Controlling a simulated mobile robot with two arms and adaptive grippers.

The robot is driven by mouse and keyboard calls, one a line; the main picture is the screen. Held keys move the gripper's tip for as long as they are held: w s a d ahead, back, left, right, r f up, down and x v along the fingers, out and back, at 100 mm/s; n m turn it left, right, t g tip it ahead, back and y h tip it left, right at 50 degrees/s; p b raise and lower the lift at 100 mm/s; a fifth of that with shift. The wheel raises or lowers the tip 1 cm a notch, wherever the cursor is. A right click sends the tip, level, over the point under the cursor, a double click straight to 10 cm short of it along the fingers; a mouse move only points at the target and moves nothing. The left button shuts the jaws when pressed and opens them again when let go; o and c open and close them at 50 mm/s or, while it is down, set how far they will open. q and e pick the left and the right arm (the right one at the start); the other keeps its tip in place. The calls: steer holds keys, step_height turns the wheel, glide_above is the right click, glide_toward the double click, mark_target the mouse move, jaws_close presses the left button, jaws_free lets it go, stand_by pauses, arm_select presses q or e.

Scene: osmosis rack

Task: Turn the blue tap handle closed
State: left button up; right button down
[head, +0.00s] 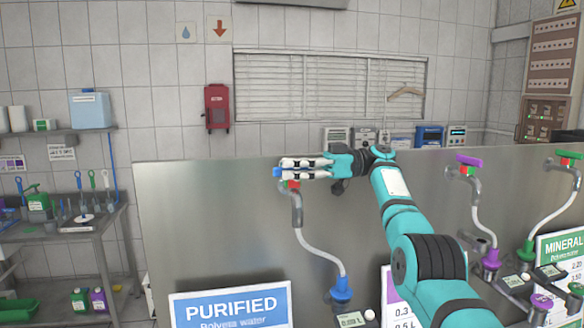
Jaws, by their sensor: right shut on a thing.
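The blue tap handle (277,172) shows only as a small blue end at the left tips of my right gripper. My right gripper (303,168) reaches in from the right, level, and is shut on the blue handle, hiding most of it. Below it is the tap's grey pipe (297,208), with a red and green piece at its top. A white hose (318,248) runs down from it to a blue connector (341,288). My left gripper is not in view.
A steel panel (210,220) stands behind the tap. To the right are a tap with a purple handle (469,160) and one with a green handle (568,154). A blue PURIFIED sign (232,306) stands low in front. A shelf with bottles (60,222) is at the left.

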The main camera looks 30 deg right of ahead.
steer(key=shift+r, duration=0.3)
steer(key=c, duration=1.3)
jaws_free()
steer(key=shift+d+f, duration=0.15)
steer(key=shift+c, duration=0.2)
steer(key=shift+w+f, duration=0.1)
steer(key=shift+f+t, duration=0.2)
steer(key=shift+t, duration=0.1)
steer(key=shift+m+t, duration=0.5)
steer(key=shift+t, duration=0.1)
